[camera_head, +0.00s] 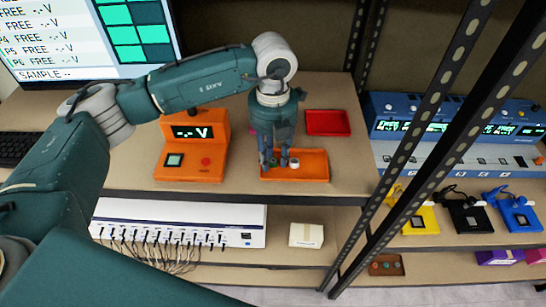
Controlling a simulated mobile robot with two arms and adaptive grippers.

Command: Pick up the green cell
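The green cell (273,162) is small and stands in the orange tray (312,173) on the upper shelf. My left gripper (276,161) points straight down over the left part of this tray. Its fingers are apart, one on each side of the green cell, with a gap that looks wider than the cell. The fingers partly hide the cell, and I cannot tell whether either one touches it. A whitish cell (294,163) stands just to the right of the fingers. My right gripper is not in view.
An orange meter (193,150) stands left of the tray, and a red tray (327,122) lies behind it. Perforated metal posts (437,115) cross the right side. A white multi-channel unit (180,222) and a small box (306,235) sit on the lower shelf.

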